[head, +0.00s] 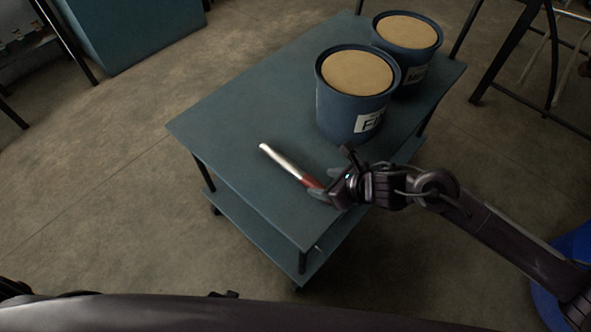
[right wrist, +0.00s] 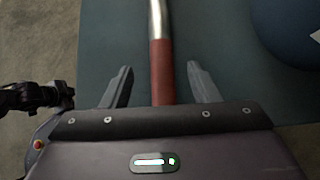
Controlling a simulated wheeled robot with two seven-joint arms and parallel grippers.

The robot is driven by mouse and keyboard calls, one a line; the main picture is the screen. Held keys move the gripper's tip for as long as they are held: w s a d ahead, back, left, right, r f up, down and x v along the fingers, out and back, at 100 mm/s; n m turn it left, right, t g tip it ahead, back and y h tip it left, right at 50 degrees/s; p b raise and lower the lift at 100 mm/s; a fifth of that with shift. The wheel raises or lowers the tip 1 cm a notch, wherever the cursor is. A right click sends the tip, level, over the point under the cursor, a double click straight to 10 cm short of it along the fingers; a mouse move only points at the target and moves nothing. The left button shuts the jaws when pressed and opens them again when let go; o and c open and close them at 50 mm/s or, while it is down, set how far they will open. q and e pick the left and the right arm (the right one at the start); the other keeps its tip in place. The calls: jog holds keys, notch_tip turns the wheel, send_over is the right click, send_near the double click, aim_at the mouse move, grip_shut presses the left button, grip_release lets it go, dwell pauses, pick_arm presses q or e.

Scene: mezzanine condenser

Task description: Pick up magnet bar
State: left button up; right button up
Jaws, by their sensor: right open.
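The magnet bar (head: 284,162) lies on the top of a blue-grey cart (head: 235,125), silver at its far part and red at the end near my gripper. My right gripper (head: 322,188) is at the red end, low over the cart top. In the right wrist view the bar's red part (right wrist: 162,75) runs between the two fingers of my right gripper (right wrist: 158,82), with a gap on each side. The fingers are open and the near end of the bar is hidden behind the gripper body. My left gripper does not show clearly in the head view.
Two blue tubs with tan tops, a nearer one (head: 345,112) and a farther one (head: 410,60), stand on the cart beyond my right gripper. The cart's left part is bare. A blue box (head: 135,30) stands at the upper left, and a dark-framed stand (head: 510,65) at the upper right.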

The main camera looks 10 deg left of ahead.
aim_at(316, 183)
jog(key=x, duration=0.5)
jog(key=shift+d+f, duration=0.2)
jog(key=shift+f, duration=0.1)
jog(key=shift+r, duration=0.1)
grip_shut()
